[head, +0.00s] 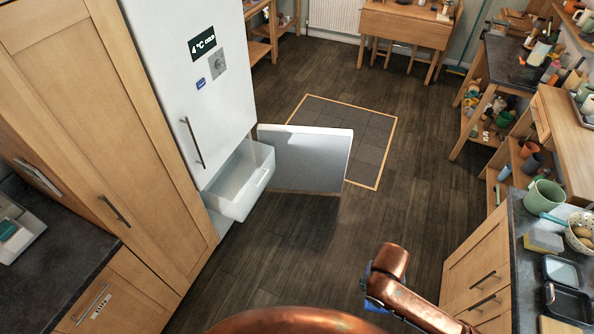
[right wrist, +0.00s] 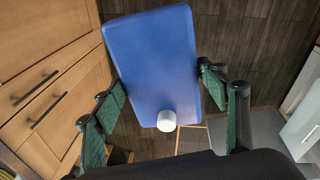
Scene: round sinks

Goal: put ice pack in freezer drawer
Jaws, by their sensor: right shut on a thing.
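A blue ice pack (right wrist: 152,60) with a white cap (right wrist: 166,121) fills the middle of the right wrist view. My right gripper (right wrist: 163,92) is shut on it, with a green-padded finger at each side. In the head view my copper right arm (head: 388,265) is at the lower right, and its gripper is hidden or too unclear to make out. The freezer drawer (head: 242,182) is a white bin pulled out from the bottom of the tall white fridge-freezer (head: 208,90). I see nothing inside it. The lower door (head: 305,158) stands swung open beside it. My left gripper is out of view.
Tall wooden cupboards (head: 95,120) flank the freezer on the left. The dark wooden floor (head: 400,190) between is clear.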

